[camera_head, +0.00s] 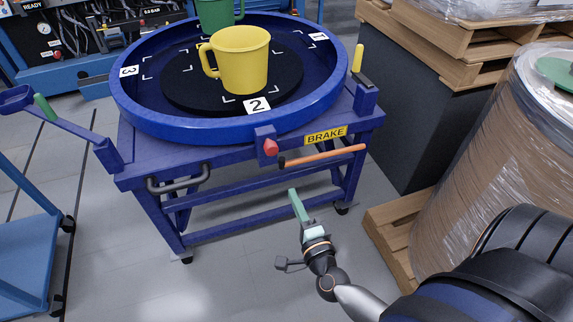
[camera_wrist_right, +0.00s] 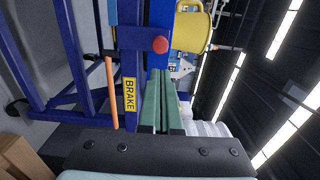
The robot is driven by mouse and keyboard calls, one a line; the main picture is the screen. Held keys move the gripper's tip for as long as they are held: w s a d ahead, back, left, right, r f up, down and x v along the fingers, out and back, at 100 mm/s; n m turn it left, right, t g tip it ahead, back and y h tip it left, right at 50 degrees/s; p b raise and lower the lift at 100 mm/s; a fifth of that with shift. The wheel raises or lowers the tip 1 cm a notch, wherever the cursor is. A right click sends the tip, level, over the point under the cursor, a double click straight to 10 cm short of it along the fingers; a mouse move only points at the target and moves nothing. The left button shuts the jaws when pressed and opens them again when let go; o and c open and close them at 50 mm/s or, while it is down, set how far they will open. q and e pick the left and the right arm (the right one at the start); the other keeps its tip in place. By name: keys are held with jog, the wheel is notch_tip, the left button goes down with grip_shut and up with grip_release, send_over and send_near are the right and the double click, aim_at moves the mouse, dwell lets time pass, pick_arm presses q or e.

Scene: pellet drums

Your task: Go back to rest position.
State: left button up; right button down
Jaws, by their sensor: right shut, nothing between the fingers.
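My right gripper (camera_head: 298,205) is shut and empty, with its green fingers together, in front of the blue turntable cart and below its edge. Its fingers also show in the right wrist view (camera_wrist_right: 160,100), pointing toward the cart. The cart's round blue tray (camera_head: 190,128) carries a yellow mug (camera_head: 240,60) near the plate marked 2. A green mug (camera_head: 218,12) stands behind it, cut off by the top edge. An orange brake lever (camera_head: 325,156) sticks out under the BRAKE label, apart from the gripper. My left gripper is not in view.
A wrapped drum (camera_head: 480,150) on a wooden pallet (camera_head: 395,225) stands close on the right. A dark box with pallets (camera_head: 450,50) is behind it. A blue cart (camera_head: 22,255) is at the left. The floor (camera_head: 225,275) below the turntable cart is clear.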

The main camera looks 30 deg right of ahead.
jog(key=s+a+n+g+y+p, duration=0.2)
jog(key=s+a+n+y+p, duration=0.3)
jog(key=a+n, duration=0.55)
jog(key=s+f+n+g+p, duration=0.1)
jog(key=s+f+n+g, duration=0.1)
jog(key=n, duration=0.4)
jog(key=s+f+n+g+y+p, duration=0.1)
jog(key=s+f+n+g+p, duration=0.1)
jog(key=s+n, duration=0.4)
jog(key=shift+d+f+g, duration=0.3)
jog(key=shift+f+g, duration=0.3)
jog(key=shift+g, duration=0.5)
